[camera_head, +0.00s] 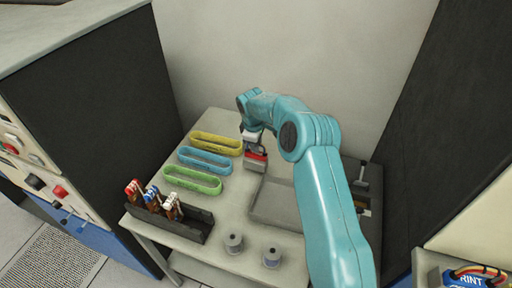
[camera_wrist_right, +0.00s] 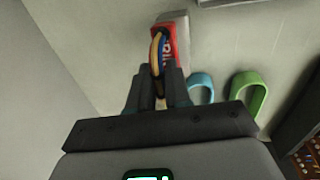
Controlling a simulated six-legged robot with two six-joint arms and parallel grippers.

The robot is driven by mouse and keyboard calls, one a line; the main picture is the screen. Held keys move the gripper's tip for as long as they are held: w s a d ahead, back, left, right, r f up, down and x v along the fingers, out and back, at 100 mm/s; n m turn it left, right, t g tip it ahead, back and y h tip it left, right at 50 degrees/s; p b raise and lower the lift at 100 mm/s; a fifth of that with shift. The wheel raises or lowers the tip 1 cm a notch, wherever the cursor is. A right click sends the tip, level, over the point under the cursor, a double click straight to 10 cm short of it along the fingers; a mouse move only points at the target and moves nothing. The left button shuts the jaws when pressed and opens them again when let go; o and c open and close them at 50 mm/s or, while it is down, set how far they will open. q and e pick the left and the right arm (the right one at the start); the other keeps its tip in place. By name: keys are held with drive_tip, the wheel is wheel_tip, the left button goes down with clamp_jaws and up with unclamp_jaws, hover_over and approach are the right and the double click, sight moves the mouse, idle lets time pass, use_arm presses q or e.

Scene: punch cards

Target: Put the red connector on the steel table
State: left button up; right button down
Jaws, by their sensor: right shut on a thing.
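The red connector (camera_head: 256,157) is below my right gripper (camera_head: 253,140) in the head view, above the back part of a light grey table (camera_head: 236,203). My right gripper (camera_wrist_right: 158,88) is shut on it. In the wrist view the red connector (camera_wrist_right: 164,38) is beyond the fingertips, with a yellow and dark cable bent beside it and a pale surface behind. Whether its underside touches the table is hard to tell. My left gripper is in neither view.
A dark rack (camera_head: 180,228) with connectors stands front left. A grey tray (camera_head: 275,204) lies right, partly behind my arm.

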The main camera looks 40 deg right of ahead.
sight(255, 155)
wheel_tip(255, 155, down, 2)
drive_tip(key=shift+w+f, duration=0.1)
drive_tip(key=shift+f, duration=0.05)
drive_tip(key=shift+f, duration=0.15)
drive_tip(key=c, duration=1.1)
unclamp_jaws()
